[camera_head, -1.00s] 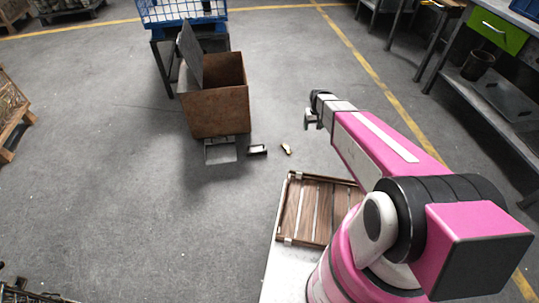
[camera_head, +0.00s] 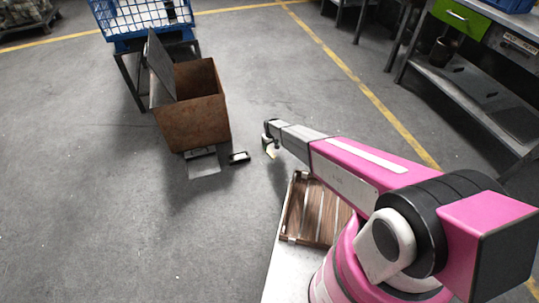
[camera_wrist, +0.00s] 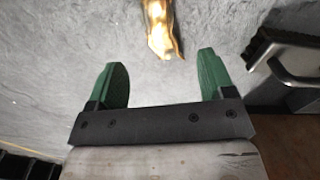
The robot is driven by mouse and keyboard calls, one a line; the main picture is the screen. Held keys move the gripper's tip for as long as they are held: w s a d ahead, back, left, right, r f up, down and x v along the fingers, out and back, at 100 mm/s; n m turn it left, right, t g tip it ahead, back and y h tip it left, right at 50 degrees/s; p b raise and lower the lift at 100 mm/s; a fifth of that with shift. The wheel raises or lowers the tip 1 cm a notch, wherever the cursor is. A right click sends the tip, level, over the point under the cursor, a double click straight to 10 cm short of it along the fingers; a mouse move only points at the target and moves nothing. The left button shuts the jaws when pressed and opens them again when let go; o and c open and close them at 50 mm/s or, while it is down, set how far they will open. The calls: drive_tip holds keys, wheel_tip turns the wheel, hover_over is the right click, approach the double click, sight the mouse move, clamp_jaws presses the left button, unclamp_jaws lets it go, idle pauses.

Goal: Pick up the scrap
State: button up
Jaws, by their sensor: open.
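A small tan, golden scrap piece (camera_head: 270,153) lies on the grey floor to the right of a rusty bin. In the wrist view the scrap (camera_wrist: 162,30) is at the top centre, beyond the fingertips and lined up with the gap between them. Its upper end is cut off by the frame edge. My gripper (camera_head: 267,141) is just above the scrap in the head view and partly covers it. In the wrist view my gripper (camera_wrist: 158,78) has its two green fingers wide apart, with nothing between them.
The rusty bin (camera_head: 192,124) stands with its grey lid up and a metal plate (camera_head: 204,165) at its foot. A wooden slatted tray (camera_head: 290,238) is near my base.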

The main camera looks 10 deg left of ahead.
sight(271, 154)
wheel_tip(271, 154, down, 7)
drive_tip(key=shift+r, duration=0.1)
drive_tip(key=c, duration=1)
